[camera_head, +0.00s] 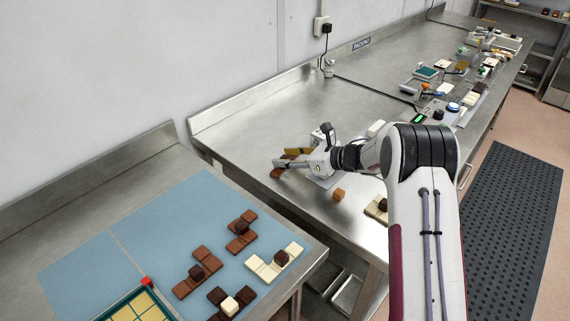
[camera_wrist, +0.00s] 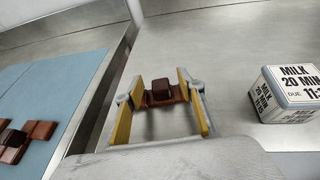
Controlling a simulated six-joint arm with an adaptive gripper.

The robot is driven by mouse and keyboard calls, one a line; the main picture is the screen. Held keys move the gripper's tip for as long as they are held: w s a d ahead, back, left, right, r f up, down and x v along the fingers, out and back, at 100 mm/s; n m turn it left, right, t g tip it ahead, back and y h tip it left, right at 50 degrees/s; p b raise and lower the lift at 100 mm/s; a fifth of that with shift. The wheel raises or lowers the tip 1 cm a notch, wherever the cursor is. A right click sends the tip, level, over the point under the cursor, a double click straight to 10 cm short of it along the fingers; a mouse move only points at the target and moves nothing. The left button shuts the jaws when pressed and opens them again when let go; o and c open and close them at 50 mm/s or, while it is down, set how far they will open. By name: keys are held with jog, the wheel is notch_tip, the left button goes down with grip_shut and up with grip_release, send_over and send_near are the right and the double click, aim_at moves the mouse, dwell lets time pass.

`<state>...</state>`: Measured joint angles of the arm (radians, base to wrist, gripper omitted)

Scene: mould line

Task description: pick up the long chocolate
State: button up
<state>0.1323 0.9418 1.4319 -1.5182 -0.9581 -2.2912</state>
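My gripper (camera_wrist: 161,84) is open, its two yellow-padded fingers wide apart over the steel table. A brown chocolate strip (camera_wrist: 154,103) with a dark cube (camera_wrist: 162,86) on top lies between the fingertips in the wrist view; its ends come close to both fingers, and I cannot tell whether they touch. It looks like the long chocolate. In the head view my gripper (camera_head: 292,159) is low near the table's left edge and partly hides this piece; brown (camera_head: 277,173) shows beside the fingers.
A "MILK 20 MIN" box (camera_wrist: 290,98) stands right of my gripper. A blue mat (camera_head: 80,271) on the left table holds several chocolate pieces. A small orange-brown cube (camera_head: 338,195) lies nearby.

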dwell(0.5)
grip_shut()
jog(key=shift+r, duration=0.1)
notch_tip(320, 180, up, 10)
dwell(0.7)
